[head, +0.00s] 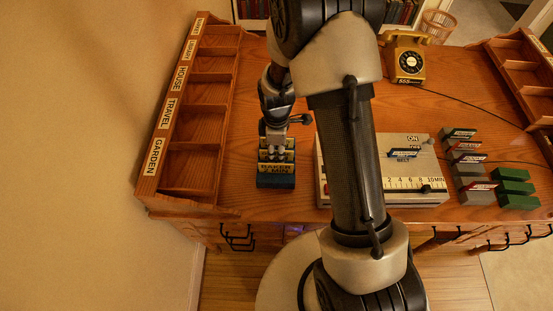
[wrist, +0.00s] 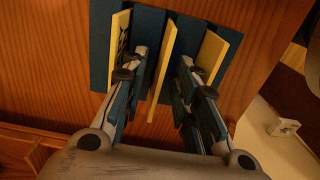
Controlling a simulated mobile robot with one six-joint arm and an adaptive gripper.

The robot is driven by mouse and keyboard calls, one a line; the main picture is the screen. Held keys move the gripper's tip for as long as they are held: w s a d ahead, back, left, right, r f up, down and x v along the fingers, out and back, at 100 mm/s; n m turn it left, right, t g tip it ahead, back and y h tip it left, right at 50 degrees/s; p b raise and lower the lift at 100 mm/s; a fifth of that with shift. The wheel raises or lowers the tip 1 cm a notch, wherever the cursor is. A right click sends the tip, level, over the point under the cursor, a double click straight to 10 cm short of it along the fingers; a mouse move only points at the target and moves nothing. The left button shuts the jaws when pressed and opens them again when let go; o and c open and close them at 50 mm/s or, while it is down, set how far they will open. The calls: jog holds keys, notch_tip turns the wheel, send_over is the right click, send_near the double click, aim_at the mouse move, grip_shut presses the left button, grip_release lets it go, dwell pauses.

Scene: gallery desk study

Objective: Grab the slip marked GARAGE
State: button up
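A blue rack (head: 276,181) holding yellow slips stands on the desk, left of centre. The front slip (head: 275,168) reads something like "BAKER 6 MIN"; I cannot read GARAGE on any slip. My gripper (head: 277,148) points down over the rack and hides part of the slips behind. In the wrist view the blue rack (wrist: 100,60) holds three visible slips. My open gripper (wrist: 163,68) has its fingers on either side of the middle slip (wrist: 160,90), with gaps visible. The left slip (wrist: 119,38) bears dark marks; the right slip (wrist: 211,55) is beyond the right finger.
A wooden sorter (head: 195,95) labelled HOUSE, TRAVEL and GARDEN stands at the left. A beige timer box (head: 423,160) is right of the rack, partly behind my arm. Grey and green blocks (head: 514,188), a yellow telephone (head: 406,62) and another sorter (head: 520,72) are at the right.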

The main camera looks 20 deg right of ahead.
jog(key=shift+f, duration=0.15)
jog(key=shift+c, duration=0.2)
grip_shut()
dwell(0.3)
